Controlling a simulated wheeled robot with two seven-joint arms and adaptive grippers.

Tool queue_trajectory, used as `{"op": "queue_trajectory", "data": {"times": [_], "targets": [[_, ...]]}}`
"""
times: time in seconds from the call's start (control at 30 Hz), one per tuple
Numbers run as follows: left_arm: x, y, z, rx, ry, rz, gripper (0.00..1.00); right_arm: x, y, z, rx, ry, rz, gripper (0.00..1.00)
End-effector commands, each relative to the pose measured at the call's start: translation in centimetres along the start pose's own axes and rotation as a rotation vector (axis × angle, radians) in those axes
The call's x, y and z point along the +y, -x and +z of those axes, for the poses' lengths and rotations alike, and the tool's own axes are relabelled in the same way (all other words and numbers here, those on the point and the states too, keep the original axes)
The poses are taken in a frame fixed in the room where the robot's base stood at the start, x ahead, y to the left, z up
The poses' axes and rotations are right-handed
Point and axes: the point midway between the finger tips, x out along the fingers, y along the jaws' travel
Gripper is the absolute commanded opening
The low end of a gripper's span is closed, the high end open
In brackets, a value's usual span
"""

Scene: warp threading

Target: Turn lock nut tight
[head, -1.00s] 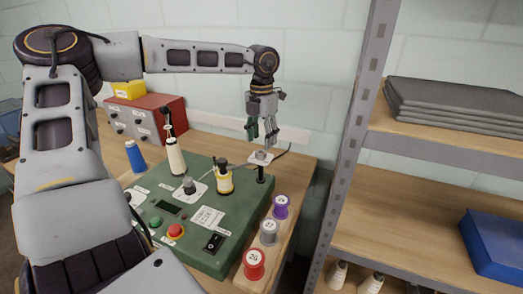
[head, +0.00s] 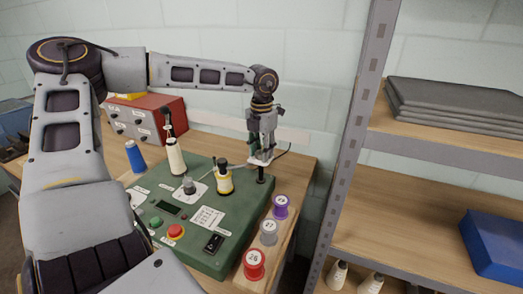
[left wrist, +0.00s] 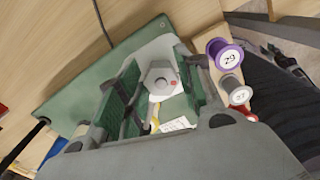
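The lock nut (left wrist: 160,78) is a grey hexagonal piece with a small red mark, seen from above in the left wrist view. It sits over a white plate at the back right corner of the green machine (head: 232,232). My left gripper (head: 261,157) points straight down over this corner in the head view and hides the nut there. In the left wrist view the left gripper's green-padded fingers (left wrist: 157,92) stand apart on either side of the nut. A gap shows at the left finger; contact at the right one is unclear. My right gripper is not in view.
A rack at the machine's right holds a purple spool (head: 280,207), a grey spool (head: 269,232) and a red spool (head: 254,264). A metal shelf upright (head: 352,150) rises to the right.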

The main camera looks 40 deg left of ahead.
Motion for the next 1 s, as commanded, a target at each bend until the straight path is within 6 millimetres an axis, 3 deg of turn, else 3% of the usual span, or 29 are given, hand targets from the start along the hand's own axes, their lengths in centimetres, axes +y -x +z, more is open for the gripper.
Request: {"op": "queue_trajectory", "data": {"times": [0.03,0.2,0.6,1.0], "targets": [[0.0,0.0,0.0,0.0,0.0,0.0,0.25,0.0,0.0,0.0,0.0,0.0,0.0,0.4],[0.0,0.0,0.0,0.0,0.0,0.0,0.07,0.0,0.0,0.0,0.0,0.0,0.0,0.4],[0.0,0.0,0.0,-0.001,-0.046,0.001,0.07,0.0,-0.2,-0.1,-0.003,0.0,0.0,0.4],[-0.1,0.0,0.0,-0.001,-0.256,0.002,0.07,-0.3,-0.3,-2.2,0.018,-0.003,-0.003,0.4]]}}
